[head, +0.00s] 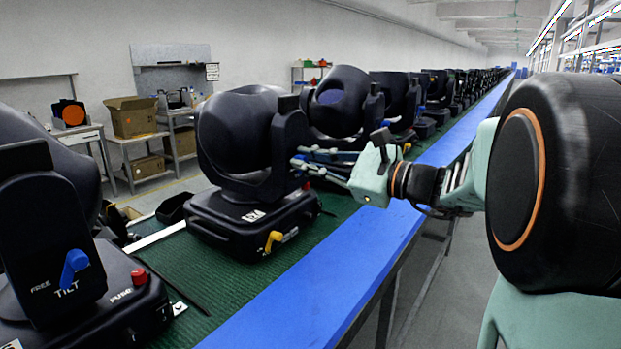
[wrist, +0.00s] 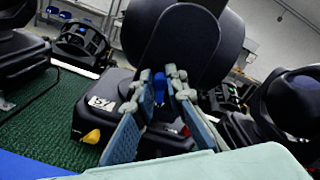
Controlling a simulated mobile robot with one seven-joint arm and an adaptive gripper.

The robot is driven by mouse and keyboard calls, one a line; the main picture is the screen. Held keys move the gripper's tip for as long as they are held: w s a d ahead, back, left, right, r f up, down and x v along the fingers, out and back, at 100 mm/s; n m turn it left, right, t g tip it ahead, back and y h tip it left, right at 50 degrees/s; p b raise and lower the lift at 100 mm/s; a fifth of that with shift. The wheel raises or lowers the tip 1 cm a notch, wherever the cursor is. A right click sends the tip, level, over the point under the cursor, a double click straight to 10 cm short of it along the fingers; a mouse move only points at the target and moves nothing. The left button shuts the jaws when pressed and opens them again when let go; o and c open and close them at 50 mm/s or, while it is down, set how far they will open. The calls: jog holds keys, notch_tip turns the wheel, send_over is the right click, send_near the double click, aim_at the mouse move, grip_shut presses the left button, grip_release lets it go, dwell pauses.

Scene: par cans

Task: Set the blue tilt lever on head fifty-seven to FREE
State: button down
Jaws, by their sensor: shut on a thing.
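The black moving head (head: 240,130) in the middle of the row carries a white label (head: 253,215), which I read only doubtfully as 57. It fills the middle of the wrist view (wrist: 185,40). Its blue tilt lever (wrist: 160,88) shows between my fingers on the side of the yoke arm. My gripper (head: 300,160) reaches in from the right and is shut on this lever; the fingers (wrist: 160,80) lie on both sides of it. In the head view the fingers hide the lever. The lettering beside it cannot be read.
A yellow lever (head: 272,240) and a red button (wrist: 185,131) sit on the same base. A nearer head (head: 60,250) at left has its own blue lever (head: 74,265) marked FREE and TILT. More heads line the green mat (head: 240,290). The blue edge strip (head: 330,285) is clear.

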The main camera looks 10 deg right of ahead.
jog(key=shift+s+a+f+n+b, duration=0.15)
jog(key=shift+a+n+b, duration=0.05)
jog(key=shift+n+b, duration=0.9)
jog(key=c, duration=1.9)
grip_release()
jog(key=shift+c, duration=0.2)
jog(key=v, duration=1.2)
